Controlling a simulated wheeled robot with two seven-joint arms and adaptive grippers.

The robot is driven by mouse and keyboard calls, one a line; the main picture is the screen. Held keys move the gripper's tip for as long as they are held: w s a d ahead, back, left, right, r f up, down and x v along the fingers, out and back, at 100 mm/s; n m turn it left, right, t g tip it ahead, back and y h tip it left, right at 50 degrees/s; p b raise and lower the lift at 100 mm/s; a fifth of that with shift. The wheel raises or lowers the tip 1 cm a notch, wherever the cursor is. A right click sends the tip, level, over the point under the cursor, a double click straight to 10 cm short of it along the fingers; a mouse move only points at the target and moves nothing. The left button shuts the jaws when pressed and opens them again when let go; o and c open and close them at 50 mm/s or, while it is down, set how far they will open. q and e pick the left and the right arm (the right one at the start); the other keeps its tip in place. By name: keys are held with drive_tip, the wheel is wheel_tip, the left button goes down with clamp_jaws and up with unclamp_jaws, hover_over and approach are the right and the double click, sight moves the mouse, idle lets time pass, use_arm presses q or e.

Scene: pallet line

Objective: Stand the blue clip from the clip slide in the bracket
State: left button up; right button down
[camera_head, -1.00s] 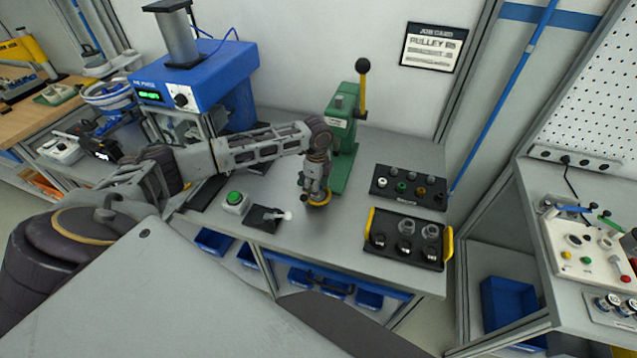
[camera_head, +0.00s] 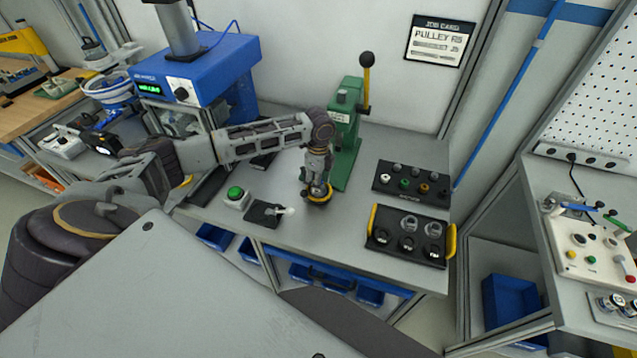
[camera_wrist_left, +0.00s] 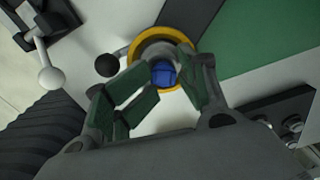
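My left gripper (camera_head: 317,190) points down at the front foot of the green lever press, over a yellow ring (camera_head: 323,200). In the left wrist view a small blue piece, apparently the blue clip (camera_wrist_left: 164,74), sits between the fingertips of my left gripper (camera_wrist_left: 166,78), and the fingers look closed on it. Behind it are a grey round part (camera_wrist_left: 150,48) and the yellow ring (camera_wrist_left: 193,38). The clip's lower end is hidden, so I cannot tell whether it touches them. I cannot make out the bracket or clip slide for certain. My right gripper is out of view.
The green press (camera_head: 346,145) with its black-knobbed lever stands close behind the gripper. A black plate with a white-tipped handle (camera_head: 265,212) and a green button box (camera_head: 236,197) lie to the left. Two black part trays (camera_head: 410,200) (camera_head: 385,255) lie to the right.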

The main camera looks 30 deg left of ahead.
use_arm(q)
wheel_tip(320, 180, up, 12)
drive_tip(key=b, duration=0.1)
drive_tip(key=shift+r, duration=0.2)
idle(0.3)
drive_tip(key=shift+w, duration=0.1)
idle(0.4)
